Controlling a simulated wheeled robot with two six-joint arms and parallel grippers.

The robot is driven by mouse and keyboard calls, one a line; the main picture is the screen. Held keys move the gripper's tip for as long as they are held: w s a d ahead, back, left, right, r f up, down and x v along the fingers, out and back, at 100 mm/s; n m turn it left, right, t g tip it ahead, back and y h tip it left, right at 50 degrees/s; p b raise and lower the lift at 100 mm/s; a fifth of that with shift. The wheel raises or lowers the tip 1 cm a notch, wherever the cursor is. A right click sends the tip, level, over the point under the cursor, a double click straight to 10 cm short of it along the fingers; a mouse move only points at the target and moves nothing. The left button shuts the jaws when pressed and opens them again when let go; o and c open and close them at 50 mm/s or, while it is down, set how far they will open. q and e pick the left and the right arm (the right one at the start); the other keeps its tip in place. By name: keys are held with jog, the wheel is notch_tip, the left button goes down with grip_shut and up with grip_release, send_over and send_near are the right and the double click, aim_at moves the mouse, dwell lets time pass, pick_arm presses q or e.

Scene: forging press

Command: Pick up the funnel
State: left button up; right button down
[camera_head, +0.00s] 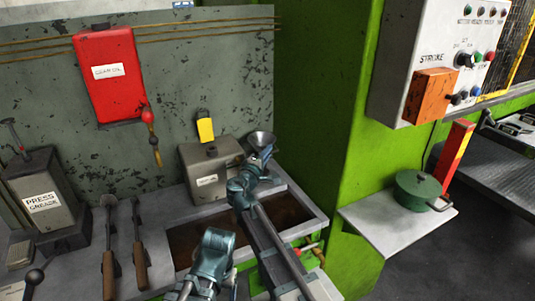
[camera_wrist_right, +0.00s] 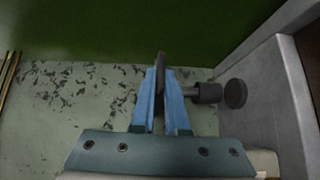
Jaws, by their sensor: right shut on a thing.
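Most of the funnel is hidden there by the fingers. My left gripper does not show; only a teal arm part appears low in the head view.
A grey can (camera_head: 207,167) with a yellow tag stands behind a sunken tray (camera_head: 315,222). Two dark-handled tools (camera_head: 139,250) lie to the left, beside a press grease box (camera_head: 42,205). A green press column (camera_head: 320,100) rises on the right, near a shelf with a green pot (camera_head: 418,190).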

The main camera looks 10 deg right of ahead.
pick_arm(q)
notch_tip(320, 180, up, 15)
jog(key=p, duration=1.4)
pick_arm(e)
notch_tip(320, 180, up, 15)
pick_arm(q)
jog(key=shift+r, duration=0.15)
pick_arm(e)
jog(key=shift+r, duration=0.15)
pick_arm(q)
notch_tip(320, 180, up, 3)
jog(key=p, duration=0.3)
pick_arm(e)
notch_tip(320, 180, up, 3)
jog(key=shift+f, duration=0.1)
